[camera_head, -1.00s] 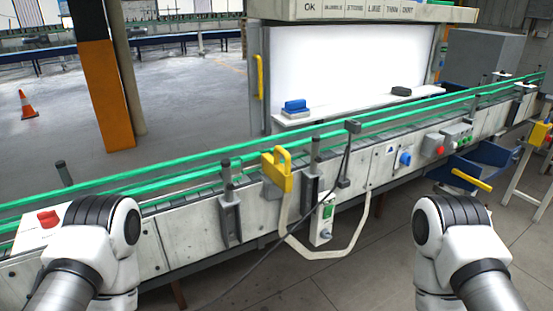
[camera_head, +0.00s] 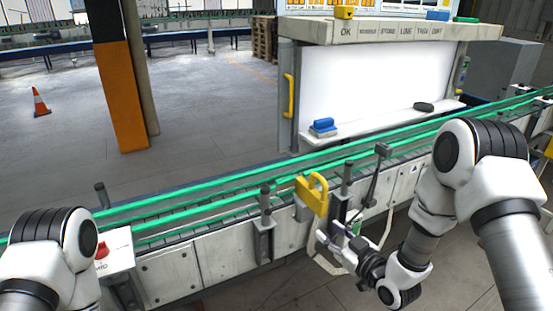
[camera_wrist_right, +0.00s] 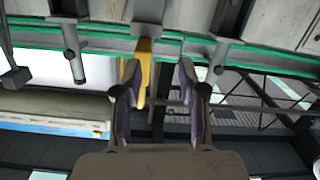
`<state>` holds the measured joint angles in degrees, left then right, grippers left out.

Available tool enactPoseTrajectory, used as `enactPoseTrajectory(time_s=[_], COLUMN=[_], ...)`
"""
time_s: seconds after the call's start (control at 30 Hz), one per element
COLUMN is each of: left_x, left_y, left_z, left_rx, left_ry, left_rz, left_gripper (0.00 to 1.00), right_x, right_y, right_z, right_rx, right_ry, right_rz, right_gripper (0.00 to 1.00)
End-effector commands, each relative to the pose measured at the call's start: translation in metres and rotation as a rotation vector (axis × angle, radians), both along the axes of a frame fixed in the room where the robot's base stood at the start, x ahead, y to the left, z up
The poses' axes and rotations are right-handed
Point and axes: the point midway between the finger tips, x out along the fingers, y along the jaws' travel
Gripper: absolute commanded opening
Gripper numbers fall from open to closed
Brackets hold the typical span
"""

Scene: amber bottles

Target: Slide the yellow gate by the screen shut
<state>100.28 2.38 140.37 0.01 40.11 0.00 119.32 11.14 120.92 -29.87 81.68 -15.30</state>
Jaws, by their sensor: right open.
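The yellow gate (camera_head: 313,195) is a chunky piece with a looped top, standing at the near side of the conveyor in front of the white screen (camera_head: 375,88). A grey post stands a little to its right, with a gap between. My right gripper (camera_head: 328,240) is open and empty, just below and right of the gate, apart from it as far as I can tell. In the right wrist view, the yellow gate (camera_wrist_right: 143,72) shows beyond the open fingers (camera_wrist_right: 158,66), nearer the left finger. My left gripper is out of view; only my left arm shows.
The conveyor (camera_head: 205,262) with green rails runs across the view. Grey posts (camera_head: 265,222) and a dark cable stand close to the gate. A separate yellow handle (camera_head: 289,95) is on the screen's left frame. A red button (camera_head: 102,250) sits on a box at left.

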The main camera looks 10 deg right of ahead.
Motion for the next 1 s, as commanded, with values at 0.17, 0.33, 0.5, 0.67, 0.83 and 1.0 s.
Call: enactPoseTrajectory(time_s=[0.17, 0.33, 0.5, 0.67, 0.83, 1.0], left_x=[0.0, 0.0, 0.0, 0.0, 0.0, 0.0], left_y=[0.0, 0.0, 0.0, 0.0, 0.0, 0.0], left_z=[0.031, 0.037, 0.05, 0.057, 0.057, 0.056], left_rx=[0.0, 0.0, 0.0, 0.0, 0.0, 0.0], left_ry=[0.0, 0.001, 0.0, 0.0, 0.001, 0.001], left_rz=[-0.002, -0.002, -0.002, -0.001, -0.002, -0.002], left_gripper=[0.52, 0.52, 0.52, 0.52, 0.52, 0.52], right_x=[0.024, 0.041, 0.073, 0.094, 0.098, 0.098], right_y=[-0.014, -0.007, 0.005, 0.011, 0.012, 0.012], right_z=[0.1, 0.102, 0.102, 0.1, 0.098, 0.097], right_rx=[0.016, 0.012, 0.013, 0.015, 0.016, 0.016], right_ry=[-0.132, -0.136, -0.136, -0.134, -0.131, -0.131], right_rz=[-0.024, -0.022, -0.021, -0.024, -0.026, -0.026], right_gripper=[0.41, 0.41, 0.41, 0.41, 0.41, 0.2])
